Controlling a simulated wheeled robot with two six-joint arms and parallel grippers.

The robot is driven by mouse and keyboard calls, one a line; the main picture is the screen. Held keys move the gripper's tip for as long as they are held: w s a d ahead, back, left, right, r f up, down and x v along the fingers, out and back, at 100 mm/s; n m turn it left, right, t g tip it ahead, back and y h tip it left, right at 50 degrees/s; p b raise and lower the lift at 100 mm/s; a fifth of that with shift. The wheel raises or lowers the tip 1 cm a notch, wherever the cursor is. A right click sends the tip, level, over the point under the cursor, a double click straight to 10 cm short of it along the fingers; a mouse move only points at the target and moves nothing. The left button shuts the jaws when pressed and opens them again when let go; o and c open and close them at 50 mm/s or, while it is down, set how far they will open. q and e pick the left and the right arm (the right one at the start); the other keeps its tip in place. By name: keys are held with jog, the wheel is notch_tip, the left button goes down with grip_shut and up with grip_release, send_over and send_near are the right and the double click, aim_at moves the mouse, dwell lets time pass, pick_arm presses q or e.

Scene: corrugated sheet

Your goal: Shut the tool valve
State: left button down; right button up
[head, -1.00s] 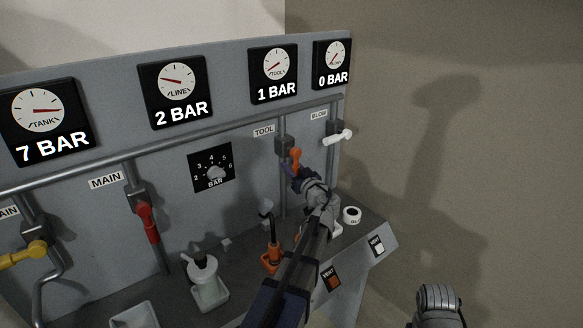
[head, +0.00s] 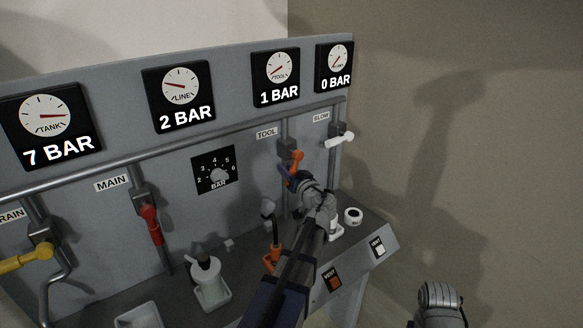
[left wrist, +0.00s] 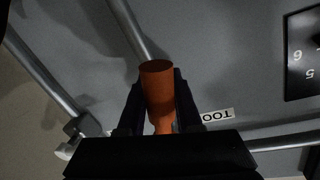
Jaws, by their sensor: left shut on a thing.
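The tool valve has an orange handle (head: 297,158) on a dark body below the TOOL label (head: 266,133), on the vertical pipe at the right of the panel. My left gripper (head: 291,172) is shut on this handle. In the left wrist view the orange handle (left wrist: 158,88) lies between the two dark fingers (left wrist: 158,112), its round end toward the camera. In the head view the handle slants, and my gripper and forearm hide part of it. The tool gauge (head: 279,68) reads 1 BAR.
A white blow valve lever (head: 340,139) is close on the right. A red main lever (head: 151,225) and yellow drain lever (head: 27,258) are left. An orange-based tool (head: 272,255), a bottle (head: 206,272) and a white roll (head: 353,216) stand on the shelf below.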

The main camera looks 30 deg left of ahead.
pick_arm(q)
jog(key=s+m+p, duration=0.1)
jog(key=s+r+m+p, duration=0.1)
jog(key=m, duration=0.1)
jog(key=shift+a+r+g, duration=0.15)
jog(key=shift+a+g, duration=0.25)
jog(key=m, duration=0.1)
jog(key=r+m+p, duration=0.1)
jog(key=s+m+p, duration=0.1)
jog(key=shift+s+a+r+g, duration=0.1)
jog(key=shift+a+r+g, duration=0.15)
jog(key=shift+g, duration=0.15)
jog(key=r+m+p, duration=0.1)
jog(key=m, duration=0.1)
jog(key=s+m+g+p, duration=0.1)
jog(key=m, duration=0.1)
jog(key=shift+a+r+p, duration=0.2)
jog(key=shift+r+p, duration=0.2)
jog(key=shift+s+r+m+g+p, duration=0.1)
jog(key=shift+r+m+g+p, duration=0.2)
jog(key=shift+r+m+p, duration=0.45)
jog(key=shift+a+f+m, duration=0.1)
jog(key=shift+f+m, duration=0.1)
jog(key=shift+m, duration=0.05)
jog(key=c, duration=0.6)
grip_release()
